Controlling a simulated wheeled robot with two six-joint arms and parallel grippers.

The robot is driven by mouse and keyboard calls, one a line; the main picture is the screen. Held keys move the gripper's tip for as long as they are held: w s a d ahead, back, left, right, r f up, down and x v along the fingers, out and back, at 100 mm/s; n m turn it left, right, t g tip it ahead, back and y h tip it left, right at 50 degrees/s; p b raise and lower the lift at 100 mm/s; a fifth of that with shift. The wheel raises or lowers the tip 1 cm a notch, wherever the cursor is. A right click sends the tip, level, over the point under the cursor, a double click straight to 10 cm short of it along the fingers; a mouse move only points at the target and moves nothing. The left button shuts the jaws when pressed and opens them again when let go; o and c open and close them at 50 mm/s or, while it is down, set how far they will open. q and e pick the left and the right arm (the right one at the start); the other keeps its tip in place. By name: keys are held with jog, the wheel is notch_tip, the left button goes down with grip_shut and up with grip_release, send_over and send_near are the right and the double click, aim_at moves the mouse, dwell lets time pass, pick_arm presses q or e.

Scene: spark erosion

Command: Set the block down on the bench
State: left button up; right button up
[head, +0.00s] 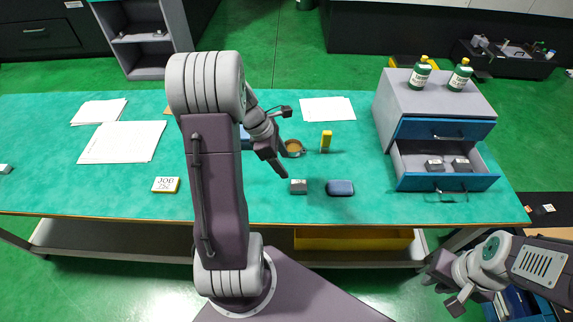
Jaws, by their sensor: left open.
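A small grey block (298,187) sits on the green bench top (230,210), near the front edge. My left gripper (281,168) is open, just behind and to the left of this block, pointing down toward it. The gripper looks apart from the block, with nothing visible between its fingers. My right gripper (442,291) is at the lower right, in front of the bench and away from the block; its fingers look spread and empty.
A blue case (340,188) lies right of the block. A round brown-topped cup (293,148) and yellow item (326,141) stand behind. A drawer unit (432,95) has an open drawer (447,181) holding two dark blocks. A JOB sign (165,185) lies left.

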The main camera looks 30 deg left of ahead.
pick_arm(q)
jog(key=s+d+m+y, duration=0.1)
jog(key=s+d+m, duration=0.4)
jog(key=m, duration=0.7)
jog(key=s+d+m+g+y, duration=0.1)
jog(key=s+d+m, duration=0.4)
jog(key=m, duration=0.7)
jog(key=shift+s+d+f+y+p, duration=0.15)
jog(key=shift+d+f+y+p, duration=0.15)
jog(key=shift+d+y, duration=0.7)
jog(key=shift+d, duration=0.15)
